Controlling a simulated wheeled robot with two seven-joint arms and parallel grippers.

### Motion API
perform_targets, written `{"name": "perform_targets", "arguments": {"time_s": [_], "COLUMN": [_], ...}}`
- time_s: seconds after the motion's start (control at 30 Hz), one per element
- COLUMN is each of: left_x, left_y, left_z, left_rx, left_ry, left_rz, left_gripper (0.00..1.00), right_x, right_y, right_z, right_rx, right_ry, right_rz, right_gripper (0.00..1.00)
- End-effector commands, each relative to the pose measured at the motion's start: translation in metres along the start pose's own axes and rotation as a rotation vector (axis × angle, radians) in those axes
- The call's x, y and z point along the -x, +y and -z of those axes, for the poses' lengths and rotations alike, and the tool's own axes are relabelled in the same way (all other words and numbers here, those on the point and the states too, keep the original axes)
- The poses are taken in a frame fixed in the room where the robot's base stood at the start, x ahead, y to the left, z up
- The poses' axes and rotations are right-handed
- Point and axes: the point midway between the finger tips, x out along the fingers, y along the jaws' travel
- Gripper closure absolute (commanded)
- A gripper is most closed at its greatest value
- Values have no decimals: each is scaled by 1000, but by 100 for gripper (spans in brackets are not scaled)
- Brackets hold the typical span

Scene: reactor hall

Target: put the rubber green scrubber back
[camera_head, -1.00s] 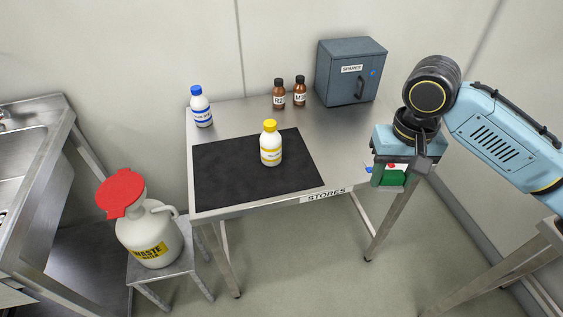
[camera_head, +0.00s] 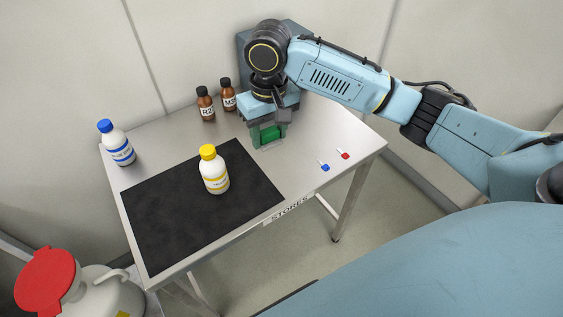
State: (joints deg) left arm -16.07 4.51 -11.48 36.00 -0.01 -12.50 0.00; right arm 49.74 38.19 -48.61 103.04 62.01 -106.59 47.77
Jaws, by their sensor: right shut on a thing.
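The green scrubber (camera_head: 272,133) is between the fingers of my right gripper (camera_head: 268,138), which is shut on it. The fingers hide part of the scrubber. They point down over the steel table (camera_head: 310,130), in front of the grey cabinet and right of the brown bottles. I cannot tell whether the scrubber touches the table top. My left gripper is not in view.
A yellow-capped bottle (camera_head: 214,172) stands on the black mat (camera_head: 165,220). A blue-capped bottle (camera_head: 117,145), two brown bottles (camera_head: 205,105) and the partly hidden cabinet (camera_head: 243,48) stand around it. Small blue (camera_head: 324,166) and red (camera_head: 344,155) items lie at right. A red-topped waste jug (camera_head: 48,280) is lower left.

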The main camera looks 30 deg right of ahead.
Motion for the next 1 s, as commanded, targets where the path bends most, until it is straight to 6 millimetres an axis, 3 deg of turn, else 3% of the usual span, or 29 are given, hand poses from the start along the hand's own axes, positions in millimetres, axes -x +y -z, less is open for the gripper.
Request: {"name": "perform_targets", "arguments": {"time_s": [0.03, 0.1, 0.2, 0.37, 0.6, 0.8, 1.0], "left_x": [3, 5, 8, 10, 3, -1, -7], "left_y": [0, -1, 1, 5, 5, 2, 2], "left_z": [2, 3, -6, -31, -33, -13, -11], "left_rx": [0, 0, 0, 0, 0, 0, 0], "left_ry": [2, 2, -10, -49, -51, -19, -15], "left_rz": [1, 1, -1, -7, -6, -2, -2], "left_gripper": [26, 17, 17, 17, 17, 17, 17], "right_x": [-16, -37, -65, -94, -141, -158, -184], "right_y": [11, 28, 52, 75, 79, 80, 80], "right_z": [7, 16, 23, 23, 22, 22, 21], "right_rx": [-2, 12, 30, 54, 61, 60, 61], "right_ry": [-9, -7, -10, -20, -21, -20, -21], "right_rz": [8, 8, -2, -21, -24, -24, -25], "right_gripper": [72, 72, 72, 72, 72, 72, 72]}}
